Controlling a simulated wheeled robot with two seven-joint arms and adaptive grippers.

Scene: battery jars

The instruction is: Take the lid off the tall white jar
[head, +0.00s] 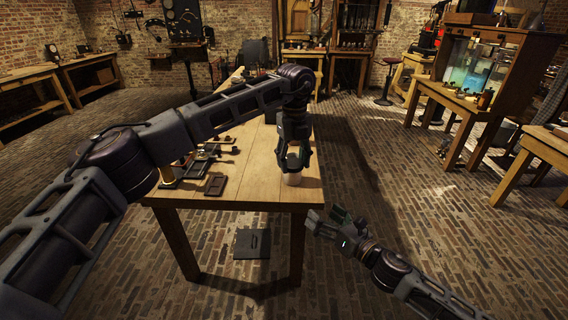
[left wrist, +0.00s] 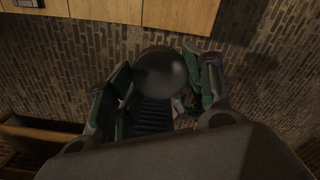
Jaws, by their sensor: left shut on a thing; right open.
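In the left wrist view, the lid is a dark round disc (left wrist: 160,72) between the green-padded fingers of the gripper (left wrist: 158,85). My right gripper (head: 326,217) is open and empty, low beyond the table's right front corner.
Dark trays (head: 215,184) and several small parts lie on the table's left side, partly behind my left arm. A dark flat panel (head: 252,243) lies by the floor under the front edge. Brick floor to the right is open, with another bench (head: 545,145) at far right.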

